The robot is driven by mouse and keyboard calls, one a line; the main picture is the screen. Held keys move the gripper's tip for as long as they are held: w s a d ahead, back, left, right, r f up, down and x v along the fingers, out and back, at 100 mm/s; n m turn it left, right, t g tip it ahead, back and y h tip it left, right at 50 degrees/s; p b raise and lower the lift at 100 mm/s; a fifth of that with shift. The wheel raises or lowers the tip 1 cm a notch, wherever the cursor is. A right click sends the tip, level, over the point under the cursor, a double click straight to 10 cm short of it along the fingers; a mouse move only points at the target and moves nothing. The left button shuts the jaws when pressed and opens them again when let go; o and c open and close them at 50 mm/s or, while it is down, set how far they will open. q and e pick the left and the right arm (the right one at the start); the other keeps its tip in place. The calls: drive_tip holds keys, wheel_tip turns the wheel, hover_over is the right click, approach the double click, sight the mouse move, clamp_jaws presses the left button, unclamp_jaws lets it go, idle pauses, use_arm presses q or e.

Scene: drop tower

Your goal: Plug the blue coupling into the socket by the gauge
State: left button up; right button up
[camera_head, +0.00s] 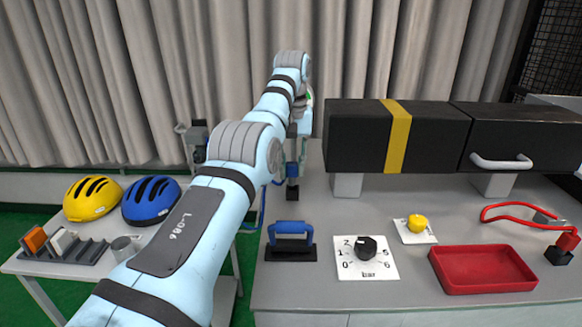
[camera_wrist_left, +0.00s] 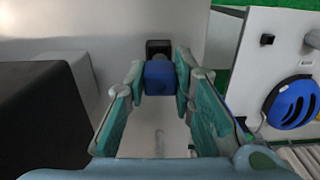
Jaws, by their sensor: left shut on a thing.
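My left gripper (camera_wrist_left: 160,71) is shut on the blue coupling (camera_wrist_left: 160,79) in the left wrist view, with a green-padded finger on each side. A black block (camera_wrist_left: 158,48) shows directly past the coupling. In the head view the coupling (camera_head: 292,170) is a small blue piece under my left wrist, directly above a dark block (camera_head: 292,191) on the bench. I cannot tell whether the coupling touches the block or is seated in it. My arm hides much of the area around the gripper, and I cannot make out a gauge. My right gripper is not in view.
A black tank (camera_head: 356,140) with a yellow band stands right of my gripper. A blue handle (camera_head: 290,228), pressure dial (camera_head: 367,249), yellow knob (camera_head: 417,223), red tray (camera_head: 480,270) and red hose (camera_head: 520,206) are on the bench. Helmets (camera_head: 150,200) lie on the left table.

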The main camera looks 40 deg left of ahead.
sight(293, 176)
use_arm(q)
drive_tip(key=shift+f, duration=0.15)
drive_tip(key=shift+w+f+b, duration=0.1)
drive_tip(key=shift+f+b, duration=0.85)
drive_tip(key=shift+f, duration=0.45)
drive_tip(key=shift+f, duration=0.15)
drive_tip(key=o, duration=0.9)
drive_tip(key=shift+o, duration=0.2)
